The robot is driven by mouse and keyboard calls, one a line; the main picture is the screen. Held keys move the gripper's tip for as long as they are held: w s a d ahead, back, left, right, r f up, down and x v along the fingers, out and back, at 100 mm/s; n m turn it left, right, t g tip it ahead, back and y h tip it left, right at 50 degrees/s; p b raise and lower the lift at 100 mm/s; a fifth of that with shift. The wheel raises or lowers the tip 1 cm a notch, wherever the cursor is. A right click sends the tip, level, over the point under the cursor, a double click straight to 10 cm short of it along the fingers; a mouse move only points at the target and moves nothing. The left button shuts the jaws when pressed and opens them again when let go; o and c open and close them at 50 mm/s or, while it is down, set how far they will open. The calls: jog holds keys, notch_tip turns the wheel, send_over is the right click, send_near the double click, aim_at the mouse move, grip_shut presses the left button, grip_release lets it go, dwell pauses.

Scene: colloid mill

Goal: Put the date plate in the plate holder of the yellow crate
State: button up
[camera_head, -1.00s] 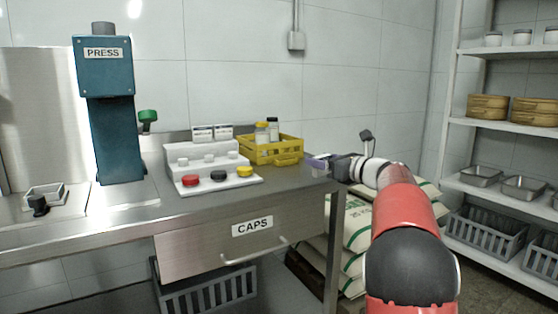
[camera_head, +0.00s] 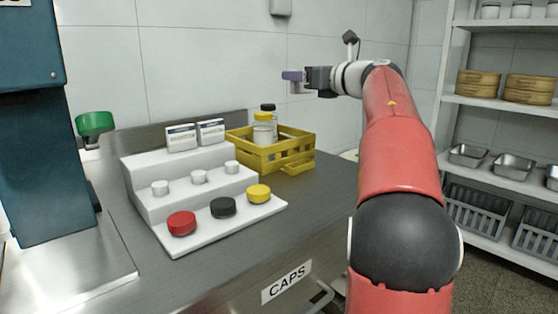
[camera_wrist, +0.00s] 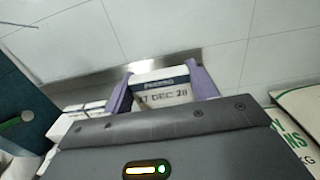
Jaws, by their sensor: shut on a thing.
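The yellow crate (camera_head: 262,158) stands on the steel table at its back right, with bottles inside. A small yellow ledge (camera_head: 300,163) sticks out from its right front side; I cannot tell for sure if this is the plate holder. My gripper (camera_head: 292,76) is raised above and slightly right of the crate, well apart from it. In the wrist view its purple fingers (camera_wrist: 163,88) are shut on the white date plate (camera_wrist: 164,92), with a dark blue band and the print "27 DEC 28". In the head view the plate is hard to make out.
A white stepped stand (camera_head: 190,190) left of the crate holds two white plates (camera_head: 196,134) on top, small white caps, and red, black and yellow caps in front. The blue press (camera_head: 40,130) stands at left. Shelves (camera_head: 500,105) stand at right.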

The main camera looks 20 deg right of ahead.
aim_at(291, 149)
jog(key=shift+w, duration=0.2)
notch_tip(291, 149, down, 20)
jog(key=b, duration=0.4)
jog(key=shift+r, duration=0.25)
jog(key=o, duration=0.9)
jog(key=shift+o, duration=0.2)
jog(key=b+v, duration=0.2)
jog(key=v, duration=1)
jog(key=shift+s, duration=0.1)
